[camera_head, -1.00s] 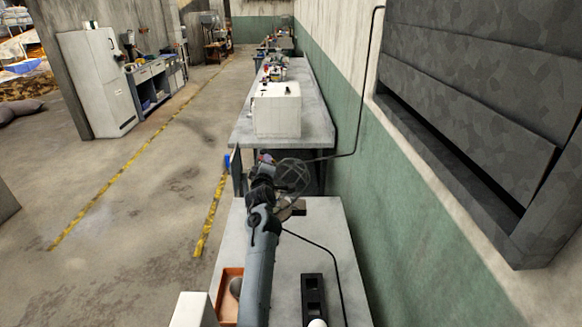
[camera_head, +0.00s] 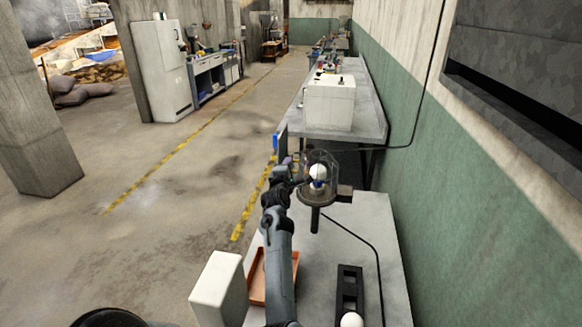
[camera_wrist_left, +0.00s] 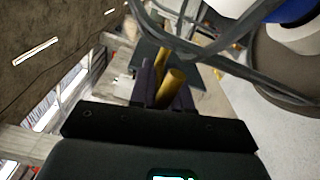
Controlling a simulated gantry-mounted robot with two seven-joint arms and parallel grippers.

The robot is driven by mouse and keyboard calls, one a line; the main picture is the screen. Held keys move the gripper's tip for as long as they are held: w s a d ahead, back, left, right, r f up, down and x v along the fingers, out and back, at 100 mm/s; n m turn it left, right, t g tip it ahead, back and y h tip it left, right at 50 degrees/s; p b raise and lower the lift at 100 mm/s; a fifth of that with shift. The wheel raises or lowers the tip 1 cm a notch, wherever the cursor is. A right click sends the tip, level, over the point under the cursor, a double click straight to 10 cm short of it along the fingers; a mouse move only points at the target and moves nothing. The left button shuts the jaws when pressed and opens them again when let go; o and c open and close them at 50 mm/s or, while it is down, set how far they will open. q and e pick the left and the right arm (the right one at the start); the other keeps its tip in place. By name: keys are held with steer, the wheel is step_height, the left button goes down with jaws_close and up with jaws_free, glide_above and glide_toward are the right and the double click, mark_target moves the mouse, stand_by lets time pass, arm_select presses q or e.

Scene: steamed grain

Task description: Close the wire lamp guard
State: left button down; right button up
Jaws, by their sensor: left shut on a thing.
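The wire lamp guard (camera_head: 331,166) stands at the far end of the near table. The white bulb (camera_head: 318,172) shows through its wires, above a dark handle (camera_head: 315,220). My left gripper (camera_head: 292,180) is at the guard's left side. In the left wrist view the left gripper (camera_wrist_left: 167,82) is shut on a part of the guard; the exact grip is hard to see. A brass-coloured rod (camera_wrist_left: 173,85) shows between the fingers. The grey guard wires (camera_wrist_left: 235,45) cross the top, in front of the lamp's white and blue parts. My right gripper is out of view.
A green wall bounds the right side; another bench (camera_head: 375,125) stands behind.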

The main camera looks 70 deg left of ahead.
arm_select(q)
steer(key=shift+f, duration=0.1)
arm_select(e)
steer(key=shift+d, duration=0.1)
arm_select(q)
steer(key=c, duration=1.2)
jaws_free()
steer(key=shift+a, duration=0.1)
steer(key=shift+o, duration=0.2)
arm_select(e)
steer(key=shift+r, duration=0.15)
arm_select(q)
steer(key=v, duration=1.1)
